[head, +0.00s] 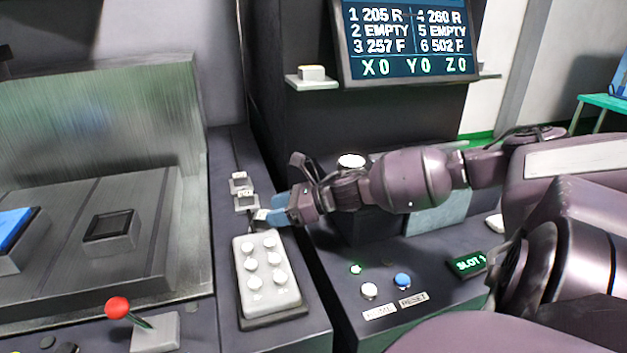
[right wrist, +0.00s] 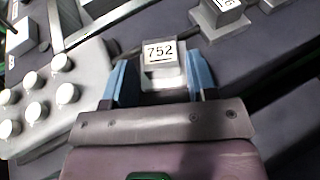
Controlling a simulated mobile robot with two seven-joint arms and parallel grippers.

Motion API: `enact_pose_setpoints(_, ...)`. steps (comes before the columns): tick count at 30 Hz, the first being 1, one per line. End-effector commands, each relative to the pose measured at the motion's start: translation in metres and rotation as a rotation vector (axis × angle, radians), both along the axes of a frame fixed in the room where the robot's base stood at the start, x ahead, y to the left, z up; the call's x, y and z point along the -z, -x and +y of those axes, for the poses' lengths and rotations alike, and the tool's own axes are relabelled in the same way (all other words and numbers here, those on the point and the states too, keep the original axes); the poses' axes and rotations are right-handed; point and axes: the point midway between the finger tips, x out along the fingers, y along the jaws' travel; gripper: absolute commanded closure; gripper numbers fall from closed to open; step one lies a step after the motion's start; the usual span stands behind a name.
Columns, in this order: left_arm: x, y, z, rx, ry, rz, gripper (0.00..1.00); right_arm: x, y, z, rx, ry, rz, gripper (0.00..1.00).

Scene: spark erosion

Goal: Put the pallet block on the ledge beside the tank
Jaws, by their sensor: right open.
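The dark ledge (head: 222,240) runs along the right side of the tank (head: 150,110). A small grey block with a white 752 label (right wrist: 160,58) sits between the two blue fingers of my right gripper (right wrist: 160,82) in the right wrist view. The fingers stand apart on both sides of it; I cannot tell whether they touch it. In the head view my right gripper (head: 268,212) is low over the ledge, reaching in from the right, and mostly hides this block. Two more labelled blocks, one nearer (head: 246,202) and one farther (head: 239,183), stand behind it. My left gripper is out of view.
A grey keypad with white knobs (head: 268,275) lies just in front of the gripper. A red-knobbed joystick (head: 118,308) is at the lower left. A console with buttons and a SLOT 1 display (head: 467,263) lies under my right arm. A screen (head: 408,40) hangs behind.

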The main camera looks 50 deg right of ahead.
Motion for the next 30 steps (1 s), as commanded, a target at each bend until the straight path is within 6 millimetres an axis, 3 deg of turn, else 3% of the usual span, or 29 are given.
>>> enact_pose_setpoints(19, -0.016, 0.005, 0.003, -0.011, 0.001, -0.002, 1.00, -0.026, 0.054, -0.039, 0.001, 0.000, -0.001, 0.47)
enact_pose_setpoints(30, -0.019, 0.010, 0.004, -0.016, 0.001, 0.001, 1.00, -0.031, 0.068, -0.049, 0.000, -0.001, 0.001, 0.47)
